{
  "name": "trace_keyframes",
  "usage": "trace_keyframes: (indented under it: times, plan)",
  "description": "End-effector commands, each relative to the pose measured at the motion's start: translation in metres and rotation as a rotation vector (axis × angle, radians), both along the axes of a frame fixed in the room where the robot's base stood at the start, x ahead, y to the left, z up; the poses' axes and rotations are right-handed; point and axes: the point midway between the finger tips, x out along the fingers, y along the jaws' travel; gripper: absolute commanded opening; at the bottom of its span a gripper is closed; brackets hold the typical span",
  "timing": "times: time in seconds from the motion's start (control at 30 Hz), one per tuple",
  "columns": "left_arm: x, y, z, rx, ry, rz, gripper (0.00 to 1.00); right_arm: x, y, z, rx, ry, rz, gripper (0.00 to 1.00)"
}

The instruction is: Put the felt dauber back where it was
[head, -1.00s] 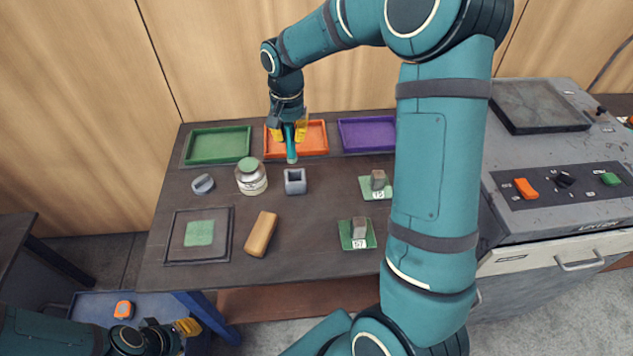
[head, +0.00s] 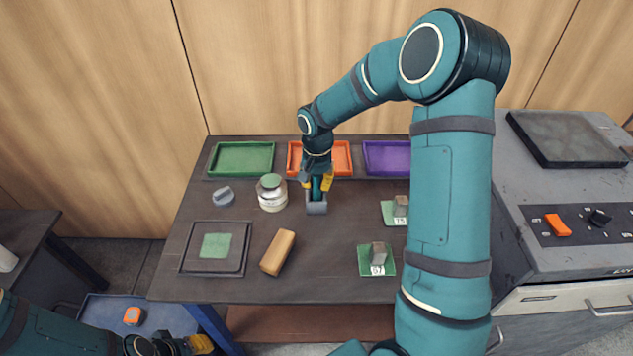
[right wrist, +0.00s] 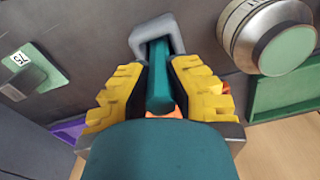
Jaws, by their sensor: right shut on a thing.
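The felt dauber, a teal bar (right wrist: 159,78), is held between the yellow fingers of my right gripper (head: 317,184). In the right wrist view, my right gripper (right wrist: 158,88) is shut around it. The grey square holder (head: 316,209) stands on the table directly under this gripper. In the right wrist view the dauber's far end lies within the outline of the holder (right wrist: 152,28); how deep it sits is hidden. My left gripper (head: 201,344) is low at the bottom left, away from the table top; its fingers are too small to judge.
A white jar with a green lid (head: 272,193) stands close left of the holder. A grey piece (head: 221,196), a wooden block (head: 278,252) and a framed green pad (head: 216,246) lie further left and in front. Green, orange and purple trays line the back.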

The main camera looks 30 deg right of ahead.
Motion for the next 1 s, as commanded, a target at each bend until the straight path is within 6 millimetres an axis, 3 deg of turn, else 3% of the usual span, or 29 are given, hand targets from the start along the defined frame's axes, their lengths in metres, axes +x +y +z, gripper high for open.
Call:
trace_keyframes:
  times: [0.23, 0.27, 0.3, 0.33, 0.73, 1.0]
  plan:
    - [-0.001, 0.0, -0.003, 0.0, 0.002, -0.002, 0.34, 0.0, 0.0, -0.003, 0.0, 0.0, 0.001, 0.0]
    - [-0.001, 0.0, -0.003, 0.0, 0.002, -0.002, 0.34, 0.0, 0.0, -0.003, 0.0, 0.0, 0.001, 0.22]
    - [-0.001, 0.0, -0.003, 0.0, 0.002, -0.002, 0.34, 0.0, 0.0, -0.003, 0.0, 0.0, 0.001, 0.36]
    - [-0.001, 0.0, -0.003, 0.0, 0.002, -0.002, 0.34, 0.0, 0.0, -0.003, 0.0, 0.0, 0.001, 0.4]
    - [0.0, 0.0, 0.002, 0.0, -0.001, 0.0, 0.34, 0.0, 0.0, 0.004, -0.001, -0.001, 0.0, 0.4]
    - [0.003, 0.001, 0.009, 0.002, -0.006, 0.004, 0.34, 0.001, 0.0, 0.053, -0.002, -0.005, -0.001, 0.4]
